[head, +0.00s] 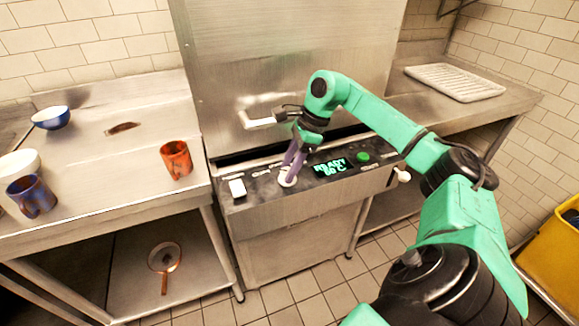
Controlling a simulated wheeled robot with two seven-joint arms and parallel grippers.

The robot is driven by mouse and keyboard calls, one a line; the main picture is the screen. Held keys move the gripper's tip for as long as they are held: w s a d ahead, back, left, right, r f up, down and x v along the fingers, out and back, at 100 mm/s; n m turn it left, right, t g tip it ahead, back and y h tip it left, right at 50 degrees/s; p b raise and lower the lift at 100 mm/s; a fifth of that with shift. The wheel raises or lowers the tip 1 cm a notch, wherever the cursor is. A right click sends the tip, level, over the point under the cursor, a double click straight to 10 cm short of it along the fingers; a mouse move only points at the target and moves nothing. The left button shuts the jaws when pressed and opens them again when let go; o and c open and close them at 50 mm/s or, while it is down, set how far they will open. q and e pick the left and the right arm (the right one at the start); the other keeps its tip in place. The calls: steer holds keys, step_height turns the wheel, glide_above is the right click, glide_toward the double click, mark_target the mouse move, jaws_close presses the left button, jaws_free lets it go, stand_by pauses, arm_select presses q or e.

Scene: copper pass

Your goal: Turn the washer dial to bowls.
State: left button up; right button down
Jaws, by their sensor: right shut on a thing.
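The washer (270,230) stands in the middle with a dark control panel on its front ledge. The white dial (287,180) sits on the panel between a white switch (237,188) and a display (332,167) with green text, "READY" over what looks like "60 C". My right gripper (289,174) reaches down from above, its purple fingers shut on the dial. The fingers cover part of the dial, and I cannot read which setting it points to. My left gripper is not in view.
A green button (363,156) is right of the display. A white handle (262,122) juts from the washer's hood behind my gripper. The left counter holds an orange mug (176,159), a blue mug (31,196) and bowls (51,118). A white rack (454,82) lies on the right counter.

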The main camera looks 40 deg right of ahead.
steer(key=shift+f+m+b, duration=0.1)
steer(key=shift+m+b, duration=0.6)
steer(key=shift+b, duration=0.05)
steer(key=shift+s+m+t+h+b, duration=0.1)
steer(key=shift+m+t+h+b, duration=0.45)
steer(key=shift+m+b, duration=0.5)
steer(key=shift+m+t+h, duration=0.25)
steer(key=shift+m, duration=0.8)
steer(key=shift+a+m+t+b, duration=0.1)
steer(key=shift+m+t+b, duration=0.2)
steer(key=shift+m, duration=0.5)
steer(key=shift+a+r+m+h+p, duration=0.15)
steer(key=shift+m+h, duration=0.15)
steer(key=shift+m, duration=0.3)
steer(key=shift+d+r+m+h+p, duration=0.15)
steer(key=shift+m+h, duration=0.15)
steer(key=shift+m, duration=0.3)
steer(key=shift+a+m+h+p, duration=0.1)
steer(key=shift+m+h+p, duration=0.3)
steer(key=shift+m, duration=0.6)
steer(key=shift+f, duration=0.15)
